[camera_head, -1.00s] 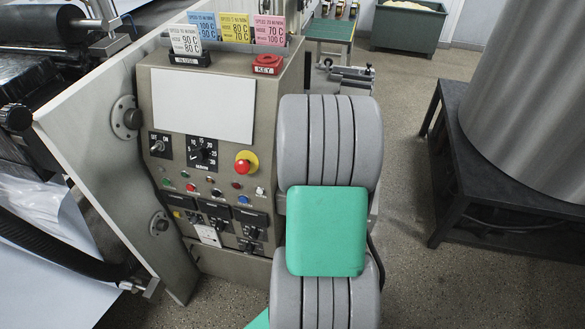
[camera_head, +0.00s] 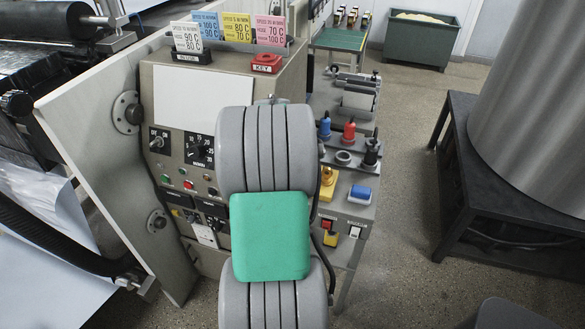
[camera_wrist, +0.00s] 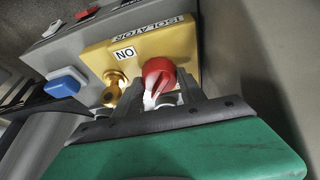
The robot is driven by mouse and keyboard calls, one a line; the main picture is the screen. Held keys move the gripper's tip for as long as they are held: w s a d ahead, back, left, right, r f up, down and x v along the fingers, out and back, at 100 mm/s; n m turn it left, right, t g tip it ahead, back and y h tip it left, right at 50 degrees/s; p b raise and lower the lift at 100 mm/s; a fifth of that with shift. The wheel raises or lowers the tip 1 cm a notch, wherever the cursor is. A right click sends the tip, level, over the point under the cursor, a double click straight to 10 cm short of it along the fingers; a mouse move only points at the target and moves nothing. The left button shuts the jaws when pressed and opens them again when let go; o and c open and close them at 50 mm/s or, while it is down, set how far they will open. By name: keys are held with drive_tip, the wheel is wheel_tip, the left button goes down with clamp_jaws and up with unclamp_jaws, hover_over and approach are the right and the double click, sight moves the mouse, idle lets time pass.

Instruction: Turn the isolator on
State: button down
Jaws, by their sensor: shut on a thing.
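The isolator is a yellow plate (camera_wrist: 95,58) with an upside-down ISOLATOR label and an ON label (camera_wrist: 125,54). It has a round red knob (camera_wrist: 158,68) with a white pointer strip, and a brass-coloured fitting (camera_wrist: 115,82) beside it. My gripper (camera_wrist: 162,97) is shut on the red knob, with its fingers at the knob's near side. In the head view, part of the yellow isolator (camera_head: 329,186) shows just right of my arm. My arm hides the knob and my gripper there.
A blue block (camera_head: 360,193) sits close beside the isolator. The control panel (camera_head: 185,150) is to the left. A dark stand (camera_head: 480,215) is at right, with open floor between.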

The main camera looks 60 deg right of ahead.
drive_tip(key=shift+s, duration=0.1)
drive_tip(key=c, duration=0.7)
unclamp_jaws()
drive_tip(key=shift+r, duration=0.1)
drive_tip(key=b+v, duration=0.1)
drive_tip(key=v, duration=0.6)
drive_tip(key=shift+a+r, duration=0.15)
drive_tip(key=shift+r, duration=0.15)
drive_tip(key=shift+c, duration=0.2)
